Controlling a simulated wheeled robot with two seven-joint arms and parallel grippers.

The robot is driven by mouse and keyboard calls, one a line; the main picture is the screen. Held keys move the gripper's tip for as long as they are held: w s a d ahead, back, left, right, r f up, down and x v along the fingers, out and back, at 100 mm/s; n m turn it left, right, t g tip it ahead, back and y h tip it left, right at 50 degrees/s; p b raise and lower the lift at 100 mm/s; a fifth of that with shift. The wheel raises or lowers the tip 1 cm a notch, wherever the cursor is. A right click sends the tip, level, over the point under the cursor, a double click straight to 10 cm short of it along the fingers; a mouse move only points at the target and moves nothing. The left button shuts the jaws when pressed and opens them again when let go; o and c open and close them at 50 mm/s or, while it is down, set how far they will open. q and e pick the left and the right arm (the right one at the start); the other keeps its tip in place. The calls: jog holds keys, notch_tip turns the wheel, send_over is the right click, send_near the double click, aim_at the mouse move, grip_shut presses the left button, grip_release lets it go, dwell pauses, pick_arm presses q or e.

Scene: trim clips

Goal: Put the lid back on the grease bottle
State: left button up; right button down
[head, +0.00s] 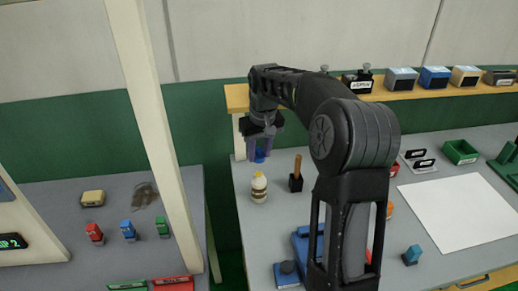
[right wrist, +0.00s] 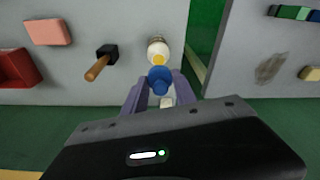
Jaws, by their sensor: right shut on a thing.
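The grease bottle (head: 259,187) is white with a yellow top and a brown band. It stands upright near the left edge of the right-hand table. My right gripper (head: 260,150) is shut on a blue lid (head: 260,156), held behind the bottle in the head view and apart from it. In the right wrist view the blue lid (right wrist: 159,80) sits between the fingertips (right wrist: 160,88), with the bottle (right wrist: 158,50) and its yellow tip just beyond. My left gripper is not in view.
A wooden-handled tool in a black block (head: 296,182) stands right of the bottle. A shelf with several boxes (head: 435,77) runs along the wall. A white sheet (head: 458,212) lies at right. A gap separates this table from the left table (head: 75,225).

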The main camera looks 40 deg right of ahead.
aim_at(258, 174)
jog(key=shift+f, duration=0.4)
notch_tip(258, 174, down, 4)
jog(key=b, duration=0.3)
jog(key=shift+f, duration=0.35)
jog(key=shift+f, duration=0.15)
dwell(1.7)
jog(key=c, duration=0.9)
grip_release()
jog(key=o, duration=0.5)
jog(key=shift+c, duration=0.2)
